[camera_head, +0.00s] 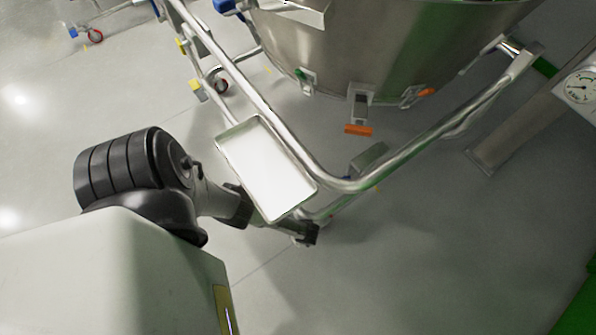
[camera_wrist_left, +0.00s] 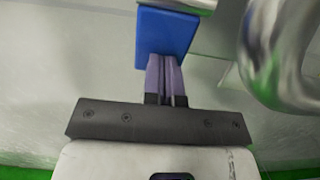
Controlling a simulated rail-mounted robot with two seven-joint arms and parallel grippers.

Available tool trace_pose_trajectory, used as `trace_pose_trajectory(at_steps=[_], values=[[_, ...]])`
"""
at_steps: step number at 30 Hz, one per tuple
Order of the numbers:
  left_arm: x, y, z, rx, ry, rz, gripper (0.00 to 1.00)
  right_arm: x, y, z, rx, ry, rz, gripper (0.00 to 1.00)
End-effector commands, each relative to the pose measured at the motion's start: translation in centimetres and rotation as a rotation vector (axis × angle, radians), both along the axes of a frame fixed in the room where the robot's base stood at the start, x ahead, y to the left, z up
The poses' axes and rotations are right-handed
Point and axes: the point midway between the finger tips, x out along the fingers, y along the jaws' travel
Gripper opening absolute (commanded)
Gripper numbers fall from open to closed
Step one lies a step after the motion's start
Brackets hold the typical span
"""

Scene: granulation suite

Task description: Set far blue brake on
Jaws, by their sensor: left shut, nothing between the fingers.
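In the left wrist view a blue brake pedal (camera_wrist_left: 168,34) fills the top middle, below a metal bar. My left gripper (camera_wrist_left: 166,60) is shut and empty, its fingertips at the pedal's lower edge. I cannot tell whether they touch it. In the head view my left arm reaches under a tray on the trolley frame. Its fingertips cannot be made out there. Blue parts show at a caster at the far top left (camera_head: 73,32) and at the top (camera_head: 224,5). I cannot tell which brake the wrist view shows. My right gripper is out of view.
A steel vessel (camera_head: 350,45) stands inside a tubular trolley frame (camera_head: 435,135). The pale tray (camera_head: 262,165) hangs over my left arm. A curved tube (camera_wrist_left: 262,55) is close right of the fingers. A gauge (camera_head: 580,87) is at right.

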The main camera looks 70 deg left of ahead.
Motion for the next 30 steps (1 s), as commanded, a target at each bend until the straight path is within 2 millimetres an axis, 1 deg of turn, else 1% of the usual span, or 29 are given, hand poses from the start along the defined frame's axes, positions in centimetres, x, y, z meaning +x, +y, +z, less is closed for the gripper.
trace_pose_trajectory(at_steps=[16,26,30], values=[[-0.09,0.06,-0.75,-0.002,0.0,0.001,0.0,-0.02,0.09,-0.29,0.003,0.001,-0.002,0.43],[-0.2,0.11,-0.88,-0.003,0.0,0.001,0.0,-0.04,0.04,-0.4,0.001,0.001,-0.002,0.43],[-0.27,0.22,-0.51,-0.003,0.0,0.0,0.0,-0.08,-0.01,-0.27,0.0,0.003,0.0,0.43]])
